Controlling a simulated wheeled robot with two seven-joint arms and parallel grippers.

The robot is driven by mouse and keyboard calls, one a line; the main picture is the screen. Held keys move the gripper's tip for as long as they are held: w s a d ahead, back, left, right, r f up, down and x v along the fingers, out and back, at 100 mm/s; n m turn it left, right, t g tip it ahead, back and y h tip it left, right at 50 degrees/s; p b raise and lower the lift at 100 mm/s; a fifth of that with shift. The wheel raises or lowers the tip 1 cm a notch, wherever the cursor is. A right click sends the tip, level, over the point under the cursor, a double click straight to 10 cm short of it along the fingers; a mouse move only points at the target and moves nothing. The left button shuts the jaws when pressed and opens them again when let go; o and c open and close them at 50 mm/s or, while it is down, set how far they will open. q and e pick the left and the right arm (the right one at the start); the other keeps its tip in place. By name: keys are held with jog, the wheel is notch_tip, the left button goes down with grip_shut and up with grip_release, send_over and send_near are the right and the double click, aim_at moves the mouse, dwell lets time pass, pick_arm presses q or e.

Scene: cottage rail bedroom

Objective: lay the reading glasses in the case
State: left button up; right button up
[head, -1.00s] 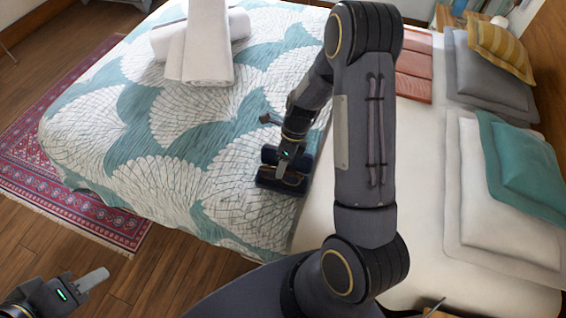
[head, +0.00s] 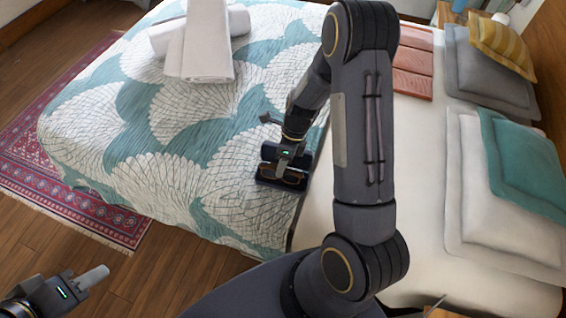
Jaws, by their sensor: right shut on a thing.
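The dark glasses case (head: 268,183) lies open on the patterned bedspread, near the edge of the spread in the middle of the view. The reading glasses (head: 294,179) show as a small brown-rimmed shape at the case, partly hidden by my gripper. My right gripper (head: 285,168) reaches down over the case and is shut on the glasses. I cannot tell whether the glasses touch the case floor. My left gripper (head: 88,280) is far off at the lower left, over the floor, and its jaw opening is unclear.
White rolled and folded towels (head: 200,55) are on the bed at the back. A folded pink cloth (head: 413,70) and several pillows (head: 510,190) lie to the right. My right arm hides part of the bed. The bedspread left of the case is clear.

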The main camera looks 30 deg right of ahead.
jog(key=o, duration=1)
jog(key=shift+o, duration=0.2)
jog(key=v, duration=0.7)
jog(key=shift+r, duration=0.4)
jog(key=shift+d, duration=0.1)
jog(key=s+a+r+n+t, duration=0.2)
jog(key=s+r+n, duration=0.2)
jog(key=r+n, duration=0.35)
jog(key=s+a+r+n+t, duration=0.2)
jog(key=s+r+n, duration=0.35)
jog(key=r, duration=0.25)
jog(key=s+a+r+n+t, duration=0.2)
jog(key=s+a+n, duration=0.1)
jog(key=s+n, duration=0.6)
jog(key=n, duration=0.4)
jog(key=shift+a+r+t, duration=0.2)
jog(key=shift+a+t, duration=0.1)
jog(key=shift+t, duration=0.1)
